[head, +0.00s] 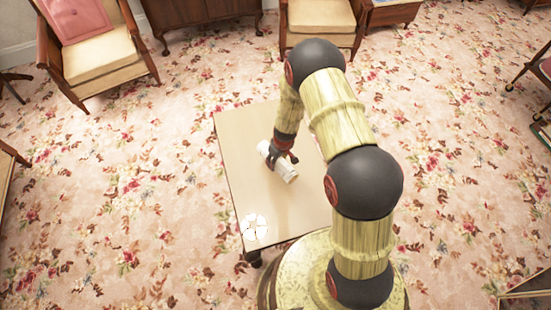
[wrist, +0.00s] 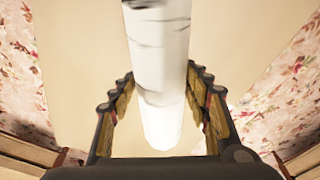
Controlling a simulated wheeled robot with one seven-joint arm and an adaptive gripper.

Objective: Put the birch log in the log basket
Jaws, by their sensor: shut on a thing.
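The birch log (head: 288,175) is a short white cylinder over the small table in the head view. It also shows in the wrist view (wrist: 158,48), white with dark marks, running lengthwise between the fingers. My gripper (head: 284,157) is shut on the log, with its fingers (wrist: 160,85) on either side of it. I cannot tell whether the log touches the tabletop. I cannot make out a log basket in either view.
The low beige table (head: 240,130) is mostly bare. A small white object (head: 256,228) of unclear kind lies at its near left corner. A pink-backed armchair (head: 95,50), a cream-seated chair (head: 322,18) and a wooden cabinet (head: 200,12) stand beyond open floral carpet (head: 120,200).

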